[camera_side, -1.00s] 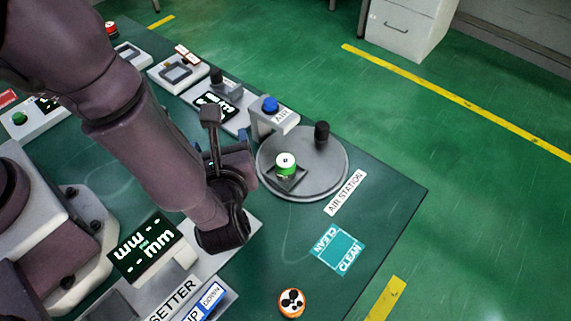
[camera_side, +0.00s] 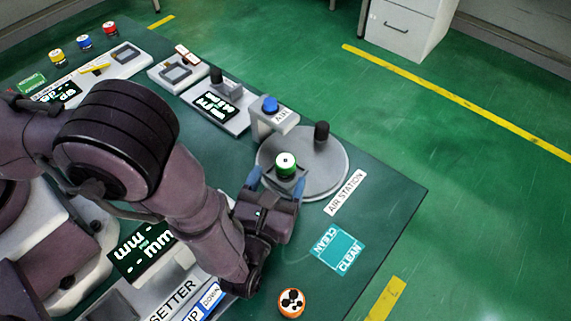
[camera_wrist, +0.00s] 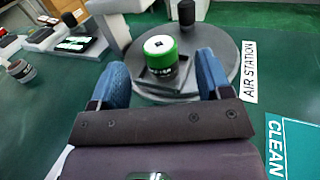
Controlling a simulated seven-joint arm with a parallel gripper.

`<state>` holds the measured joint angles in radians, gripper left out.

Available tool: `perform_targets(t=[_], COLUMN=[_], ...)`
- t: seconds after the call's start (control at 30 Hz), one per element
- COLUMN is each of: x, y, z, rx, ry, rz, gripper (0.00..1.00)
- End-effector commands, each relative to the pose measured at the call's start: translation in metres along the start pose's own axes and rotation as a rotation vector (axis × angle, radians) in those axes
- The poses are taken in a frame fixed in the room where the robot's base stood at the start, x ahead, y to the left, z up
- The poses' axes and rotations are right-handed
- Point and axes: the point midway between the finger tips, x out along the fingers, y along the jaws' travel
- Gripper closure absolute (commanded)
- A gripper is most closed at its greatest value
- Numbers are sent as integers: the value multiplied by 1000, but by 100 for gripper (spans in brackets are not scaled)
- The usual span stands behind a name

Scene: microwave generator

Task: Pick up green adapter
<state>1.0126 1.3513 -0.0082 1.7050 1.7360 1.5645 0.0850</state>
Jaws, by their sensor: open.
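The green adapter (camera_side: 286,165) is a short round piece with a white top. It stands upright in a dark square holder (camera_side: 292,185) on the grey round plate of the air station (camera_side: 334,175). In the wrist view the adapter (camera_wrist: 160,55) shows ahead, between and beyond the two blue fingers. My gripper (camera_side: 276,180) is open, with one blue finger on each side of the holder's near side. In the wrist view my gripper (camera_wrist: 160,78) has nothing between its fingers. The adapter's lower part is hidden inside the holder.
A black knob (camera_side: 321,132) stands on the plate behind the adapter. A blue-button post (camera_side: 272,112) rises at the plate's left. An orange-rimmed piece (camera_side: 291,302) lies near the front. The table around the CLEAN label (camera_side: 338,250) is clear.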

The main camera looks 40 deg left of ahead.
Motion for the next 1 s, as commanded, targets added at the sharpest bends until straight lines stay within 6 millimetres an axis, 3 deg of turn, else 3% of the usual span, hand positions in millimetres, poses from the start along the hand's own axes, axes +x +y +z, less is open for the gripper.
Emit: perform_targets(t=[0.23, 0.57, 0.67, 0.83, 1.0], x=[41, 50, 50, 50, 50], y=[1, 0, 0, 0, 0], z=[1, 2, 2, 2, 2], rx=[-1, 0, 0, 0, 0], ry=[-1, 0, 0, 0, -1], rz=[5, 1, 1, 1, 1], gripper=[28, 28, 47, 86, 86])
